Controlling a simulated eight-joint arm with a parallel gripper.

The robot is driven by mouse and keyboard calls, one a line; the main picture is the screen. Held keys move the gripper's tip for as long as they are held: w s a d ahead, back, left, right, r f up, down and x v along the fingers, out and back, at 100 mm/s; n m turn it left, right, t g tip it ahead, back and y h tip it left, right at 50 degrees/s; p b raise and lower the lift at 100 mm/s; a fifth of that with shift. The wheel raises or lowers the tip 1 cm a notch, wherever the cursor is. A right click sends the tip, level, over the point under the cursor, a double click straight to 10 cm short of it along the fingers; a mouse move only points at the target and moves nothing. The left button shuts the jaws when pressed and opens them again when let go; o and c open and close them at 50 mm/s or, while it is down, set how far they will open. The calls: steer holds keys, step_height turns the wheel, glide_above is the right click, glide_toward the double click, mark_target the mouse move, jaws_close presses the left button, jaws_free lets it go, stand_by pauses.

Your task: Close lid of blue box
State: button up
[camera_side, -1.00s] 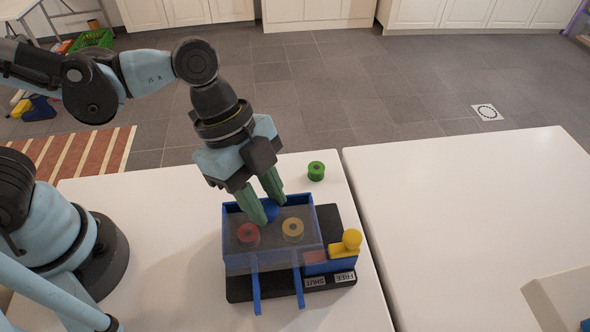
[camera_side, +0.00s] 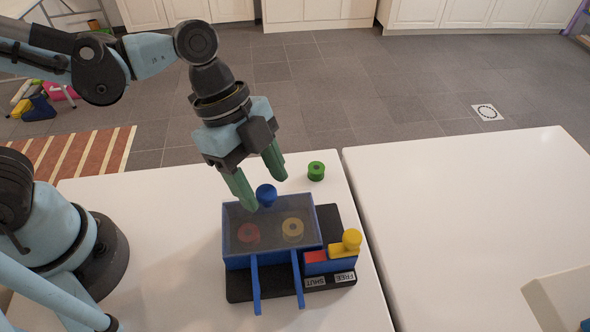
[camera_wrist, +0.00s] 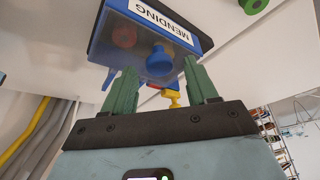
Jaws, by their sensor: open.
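The blue box (camera_side: 236,262) sits on a black base on the white table. Its grey see-through lid (camera_side: 270,222) lies across the box top, looking about level; whether it is fully seated I cannot tell. A round blue knob (camera_side: 266,195) stands at the lid's far edge and also shows in the wrist view (camera_wrist: 160,62). A red spool (camera_side: 248,233) and a yellow spool (camera_side: 292,230) show dimly through the lid.
A blue catch with a red patch (camera_side: 315,257) and a yellow knob (camera_side: 352,238) is at the box's right, by labels FREE and SHUT. Two blue bars (camera_side: 255,285) stick out in front. A green spool (camera_side: 316,171) stands behind. The table right of the gap is mostly clear.

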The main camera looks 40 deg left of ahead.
steer(key=v, duration=1.1)
steer(key=shift+r, duration=0.15)
steer(key=shift+a, duration=0.2)
steer(key=w+a+f+n+t+y, duration=0.2)
steer(key=a+f+n+t, duration=0.1)
steer(key=a+n, duration=0.4)
steer(key=w+a+f+n+t+y, duration=0.2)
steer(key=a+f+n+t, duration=0.1)
steer(key=a+n, duration=0.5)
steer(key=n+t, duration=0.1)
steer(key=n, duration=0.2)
steer(key=shift+w+f, duration=0.15)
steer(key=shift+f, duration=0.2)
steer(key=shift+a, duration=0.1)
steer(key=shift+c, duration=0.5)
